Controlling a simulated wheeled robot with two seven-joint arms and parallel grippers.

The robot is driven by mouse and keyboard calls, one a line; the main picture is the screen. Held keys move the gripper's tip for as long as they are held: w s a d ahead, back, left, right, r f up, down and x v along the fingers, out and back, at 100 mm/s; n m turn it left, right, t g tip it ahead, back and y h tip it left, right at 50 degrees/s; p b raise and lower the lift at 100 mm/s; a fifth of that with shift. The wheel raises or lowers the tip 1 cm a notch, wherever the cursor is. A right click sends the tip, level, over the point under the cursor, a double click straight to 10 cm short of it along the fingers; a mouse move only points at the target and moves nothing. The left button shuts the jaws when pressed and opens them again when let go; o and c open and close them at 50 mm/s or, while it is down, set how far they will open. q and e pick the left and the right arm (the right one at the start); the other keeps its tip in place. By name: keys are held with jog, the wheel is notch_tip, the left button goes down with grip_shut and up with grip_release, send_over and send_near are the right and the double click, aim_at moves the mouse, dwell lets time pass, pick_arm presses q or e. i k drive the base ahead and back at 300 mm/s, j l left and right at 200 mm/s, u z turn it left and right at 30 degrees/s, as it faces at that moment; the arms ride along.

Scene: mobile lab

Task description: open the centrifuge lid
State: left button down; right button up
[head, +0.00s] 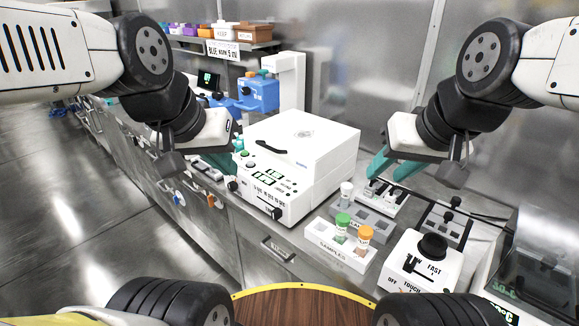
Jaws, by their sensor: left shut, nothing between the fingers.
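The white centrifuge (318,180) stands on the bench in the middle of the head view. Its lid (304,134) is down, with a dark curved handle (270,148) at the front edge and a small round window on top. Its front panel has green displays and black knobs. My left gripper (236,150) is at the left side of the centrifuge, near the front panel. Its teal fingers are shut and empty, partly hidden by its own wrist. My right gripper (388,168) is to the right of the centrifuge, its teal fingers apart, with nothing seen between them.
A white samples rack (340,250) with green- and orange-capped tubes stands in front right. A grey rack (372,224) and a white mixer (421,262) with a black top are beside it. A blue device (258,96) and a shelf of bins (218,37) stand behind left.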

aim_at(309, 146)
jog(key=i+j, duration=0.25)
jog(key=i+j+z, duration=0.1)
jog(key=i+j, duration=0.15)
jog(key=j, duration=0.2)
jog(key=i+j, duration=0.25)
jog(key=j, duration=0.15)
